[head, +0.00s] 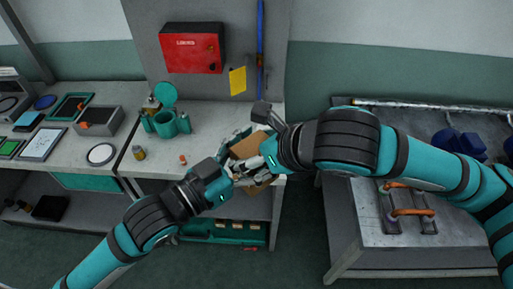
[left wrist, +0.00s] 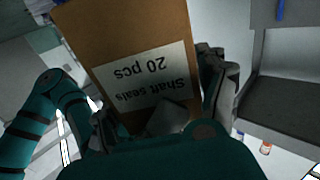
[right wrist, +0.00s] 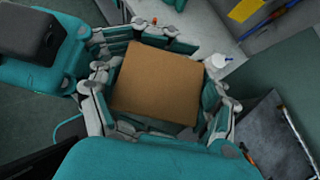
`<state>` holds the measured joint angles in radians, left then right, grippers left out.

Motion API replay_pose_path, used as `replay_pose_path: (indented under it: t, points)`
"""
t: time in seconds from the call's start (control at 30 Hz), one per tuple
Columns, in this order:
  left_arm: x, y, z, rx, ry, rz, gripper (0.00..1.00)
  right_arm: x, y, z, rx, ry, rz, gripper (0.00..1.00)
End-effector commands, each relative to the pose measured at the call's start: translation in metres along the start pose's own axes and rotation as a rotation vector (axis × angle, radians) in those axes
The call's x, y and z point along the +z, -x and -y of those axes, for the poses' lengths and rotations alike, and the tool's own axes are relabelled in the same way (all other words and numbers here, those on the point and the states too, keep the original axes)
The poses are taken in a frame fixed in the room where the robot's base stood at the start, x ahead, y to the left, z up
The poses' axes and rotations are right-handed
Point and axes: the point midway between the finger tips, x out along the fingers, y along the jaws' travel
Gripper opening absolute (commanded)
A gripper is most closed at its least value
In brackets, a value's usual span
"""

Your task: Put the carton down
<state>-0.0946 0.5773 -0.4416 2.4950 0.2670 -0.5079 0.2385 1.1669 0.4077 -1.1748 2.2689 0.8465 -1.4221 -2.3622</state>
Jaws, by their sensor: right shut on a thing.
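The brown carton (head: 248,146) is at the front edge of the middle bench in the head view, partly hidden by both grippers. In the left wrist view the carton (left wrist: 135,50) shows a white label reading "Shaft seals 20 pcs". My right gripper (head: 259,154) is shut on the carton; in the right wrist view its fingers flank the plain top of the carton (right wrist: 155,82). My left gripper (head: 240,170) is at the carton's left side, its fingers open around it. I cannot tell whether they touch it, or whether the carton rests on anything.
The middle bench (head: 213,131) has free room left of the carton. A teal pump part (head: 172,123), a small jar (head: 139,152) and a small orange item (head: 183,159) stand there. A red box (head: 192,48) hangs on the wall behind. A grey table (head: 365,228) stands at the right.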

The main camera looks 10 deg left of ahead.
Motion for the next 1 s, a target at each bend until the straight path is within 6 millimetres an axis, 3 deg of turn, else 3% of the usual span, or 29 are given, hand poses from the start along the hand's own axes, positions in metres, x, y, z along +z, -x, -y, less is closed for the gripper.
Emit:
replay_pose_path:
  t: [0.1, 0.33, 0.47, 0.57, 0.7, 0.87, 1.0]
  points:
    - [0.000, 0.000, 0.000, 0.000, 0.000, 0.001, 0.89, 0.001, 0.000, 0.002, -0.004, -0.001, 0.002, 0.32]
    - [0.001, 0.000, 0.000, 0.000, 0.001, 0.003, 0.89, 0.001, 0.000, 0.003, -0.006, -0.002, 0.002, 0.32]
    - [0.015, 0.000, -0.001, 0.012, 0.001, 0.031, 0.89, 0.001, 0.000, 0.003, -0.007, -0.002, 0.002, 0.32]
    - [0.042, 0.002, -0.002, 0.036, 0.002, 0.086, 0.89, 0.001, 0.000, 0.003, -0.007, -0.002, 0.002, 0.32]
    - [0.096, 0.011, -0.003, 0.078, 0.009, 0.192, 0.89, 0.001, 0.000, 0.003, -0.008, -0.002, 0.002, 0.32]
    - [0.153, 0.000, 0.041, -0.040, 0.021, 0.265, 0.89, 0.001, 0.000, 0.003, -0.008, -0.002, 0.002, 0.32]
    - [0.214, 0.004, 0.075, -0.135, 0.035, 0.354, 0.89, 0.001, 0.000, 0.003, -0.008, -0.002, 0.002, 0.32]
